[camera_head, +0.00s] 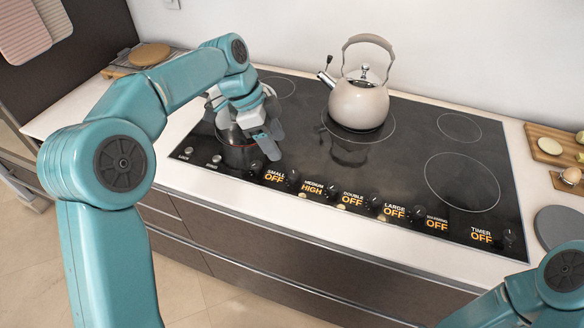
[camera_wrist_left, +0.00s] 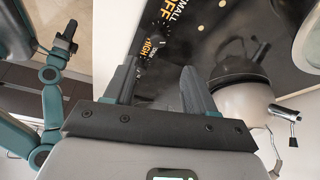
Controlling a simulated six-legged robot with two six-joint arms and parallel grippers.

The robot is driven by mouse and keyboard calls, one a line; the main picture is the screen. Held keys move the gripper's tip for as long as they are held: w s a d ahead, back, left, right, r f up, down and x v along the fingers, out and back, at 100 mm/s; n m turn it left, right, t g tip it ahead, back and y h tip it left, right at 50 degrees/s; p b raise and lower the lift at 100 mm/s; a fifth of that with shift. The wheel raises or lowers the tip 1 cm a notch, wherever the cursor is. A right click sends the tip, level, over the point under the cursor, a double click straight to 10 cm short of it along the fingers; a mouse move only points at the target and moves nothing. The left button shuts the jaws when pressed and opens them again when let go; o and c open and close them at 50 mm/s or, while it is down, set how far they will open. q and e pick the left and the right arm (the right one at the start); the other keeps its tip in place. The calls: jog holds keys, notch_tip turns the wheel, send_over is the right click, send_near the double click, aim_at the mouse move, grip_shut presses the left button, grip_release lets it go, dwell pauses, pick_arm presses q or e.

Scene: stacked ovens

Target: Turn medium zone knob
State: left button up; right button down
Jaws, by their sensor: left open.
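The medium zone knob (camera_head: 292,176) sits on the front edge of the black cooktop in the head view, beside its label, MEDIUM HIGH (camera_head: 312,188). The HIGH label also shows in the left wrist view (camera_wrist_left: 151,46). My left gripper (camera_head: 268,147) is open and empty, above the front left of the cooktop and a little left of that knob. In the left wrist view, its two fingers (camera_wrist_left: 160,82) are spread, with the knob row partly hidden behind the left finger. My right gripper (camera_wrist_left: 67,40) appears small at the left wrist view's upper left; its jaws are unclear.
Other labels read OFF: small, double, large, warming and timer. Boards (camera_head: 548,150) lie at the right. The front right cooktop zone (camera_head: 462,181) is bare.

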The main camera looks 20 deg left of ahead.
aim_at(294, 174)
pick_arm(q)
jog(key=x, duration=0.9)
jog(key=shift+d+f, duration=0.1)
jog(key=shift+f, duration=0.1)
jog(key=shift+s+d+f, duration=0.1)
jog(key=shift+s+d, duration=0.1)
jog(key=shift+s, duration=0.1)
jog(key=shift+w, duration=0.25)
jog(key=c, duration=0.4)
grip_shut()
